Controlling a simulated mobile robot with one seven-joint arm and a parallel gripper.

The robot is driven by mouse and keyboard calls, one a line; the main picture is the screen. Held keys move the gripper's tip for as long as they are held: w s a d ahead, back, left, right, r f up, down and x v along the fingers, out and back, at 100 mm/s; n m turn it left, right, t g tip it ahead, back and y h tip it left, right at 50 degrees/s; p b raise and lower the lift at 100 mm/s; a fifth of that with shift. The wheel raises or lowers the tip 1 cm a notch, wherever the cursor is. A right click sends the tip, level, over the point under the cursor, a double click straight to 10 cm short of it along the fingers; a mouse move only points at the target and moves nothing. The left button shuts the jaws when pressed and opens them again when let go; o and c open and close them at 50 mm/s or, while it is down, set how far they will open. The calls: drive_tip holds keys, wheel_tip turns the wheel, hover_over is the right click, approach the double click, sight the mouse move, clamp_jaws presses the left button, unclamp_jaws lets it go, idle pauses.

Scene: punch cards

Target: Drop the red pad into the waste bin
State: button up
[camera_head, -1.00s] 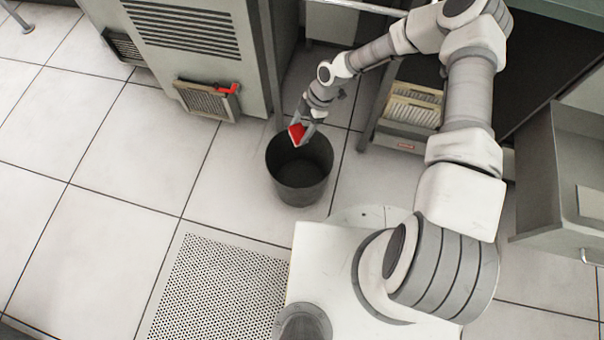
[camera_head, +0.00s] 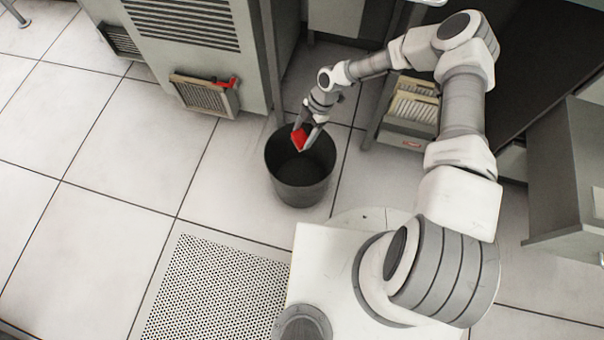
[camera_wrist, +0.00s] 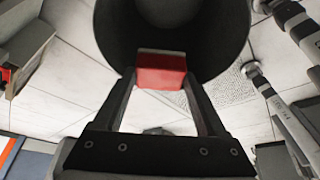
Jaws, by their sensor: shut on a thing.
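The red pad (camera_head: 299,138) is held in my gripper (camera_head: 307,140), which is shut on it. The pad also shows between the fingertips in the wrist view (camera_wrist: 161,71), with my gripper (camera_wrist: 161,85) closed on its two sides. The waste bin (camera_head: 302,192) is a dark, round, open-topped bin standing upright on the floor. In the head view the pad and fingertips overlap the bin's opening near its far rim. In the wrist view the bin (camera_wrist: 215,45) lies right beyond the pad. The bin's inside looks dark, and its bottom is partly hidden.
A grey cabinet (camera_head: 200,60) with a small vented panel (camera_head: 205,97) and a red part stands behind left. A box of cards (camera_head: 411,108) sits right of the bin. An open drawer (camera_head: 555,185) juts out at right. Floor tiles (camera_head: 110,130) at left are clear.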

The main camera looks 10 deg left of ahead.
drive_tip(key=o, duration=1.2)
drive_tip(key=shift+o, duration=0.2)
drive_tip(key=p+v, duration=0.4)
drive_tip(key=v, duration=0.8)
drive_tip(key=shift+s, duration=0.1)
